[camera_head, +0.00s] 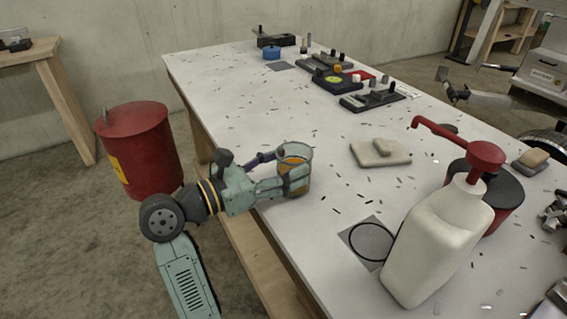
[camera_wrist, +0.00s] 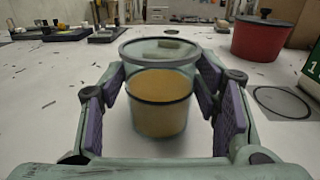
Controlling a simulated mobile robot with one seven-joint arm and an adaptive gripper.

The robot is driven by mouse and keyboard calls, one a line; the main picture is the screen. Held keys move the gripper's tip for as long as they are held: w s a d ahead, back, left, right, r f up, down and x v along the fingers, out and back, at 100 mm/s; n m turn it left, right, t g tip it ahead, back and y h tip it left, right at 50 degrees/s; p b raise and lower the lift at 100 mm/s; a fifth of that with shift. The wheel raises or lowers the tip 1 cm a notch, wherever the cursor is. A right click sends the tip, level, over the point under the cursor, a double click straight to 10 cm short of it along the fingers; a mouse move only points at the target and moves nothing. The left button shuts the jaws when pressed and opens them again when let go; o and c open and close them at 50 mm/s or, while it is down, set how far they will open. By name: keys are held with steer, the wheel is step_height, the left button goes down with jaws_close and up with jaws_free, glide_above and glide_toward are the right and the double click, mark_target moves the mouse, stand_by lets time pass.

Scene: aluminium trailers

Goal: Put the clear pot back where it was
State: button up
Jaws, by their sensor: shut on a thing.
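The clear pot (camera_head: 296,170) is a see-through cup with a grey rim and amber contents. My gripper (camera_head: 284,178) is shut on it at the near left edge of the white table. In the wrist view the pot (camera_wrist: 160,98) stands upright between the two purple finger pads of my gripper (camera_wrist: 160,105). Whether its base touches the table is hard to tell. A grey square with a black ring (camera_head: 371,241) lies bare on the table to the right, and the ring also shows in the wrist view (camera_wrist: 283,102).
A white pump bottle (camera_head: 436,243) stands right beside the ringed square, with a red pot (camera_head: 499,203) behind it. A beige block (camera_head: 380,152) lies mid-table. Trays of parts (camera_head: 372,97) and a blue pot (camera_head: 272,53) stand farther back. Small dark chips are scattered over the table (camera_head: 250,110).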

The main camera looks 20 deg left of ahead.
steer(key=shift+f+b, duration=0.2)
steer(key=shift+b, duration=0.1)
steer(key=o, duration=1.4)
steer(key=shift+r, duration=0.1)
steer(key=shift+c, duration=0.2)
